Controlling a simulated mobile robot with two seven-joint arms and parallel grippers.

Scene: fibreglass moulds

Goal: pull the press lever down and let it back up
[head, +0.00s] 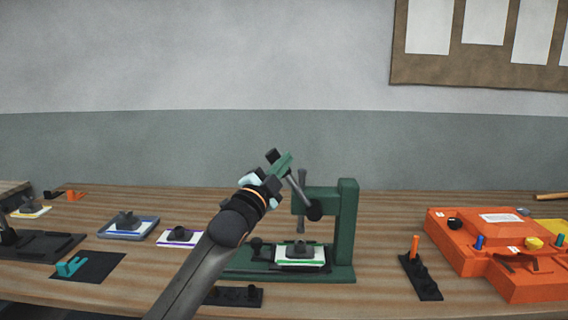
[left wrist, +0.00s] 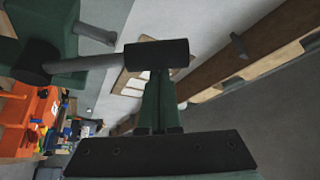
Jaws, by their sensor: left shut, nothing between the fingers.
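The green press (head: 347,230) stands on the table right of centre. Its lever is a grey rod (head: 298,190) tilted up and to the left from a dark pivot. The lever's black handle (head: 272,156) is at the raised end; it also shows in the left wrist view (left wrist: 156,55), with the rod (left wrist: 85,64) running left from it. My left gripper (head: 284,162) is shut and empty, its green fingers (left wrist: 158,104) right at the handle. The handle hides the fingertips in the wrist view, so I cannot tell whether they touch it. My right gripper is not in view.
An orange case (head: 480,268) and a dark holder with an orange peg (head: 415,246) stand to the right. Trays and moulds (head: 128,228) lie to the left. Space above the press is clear.

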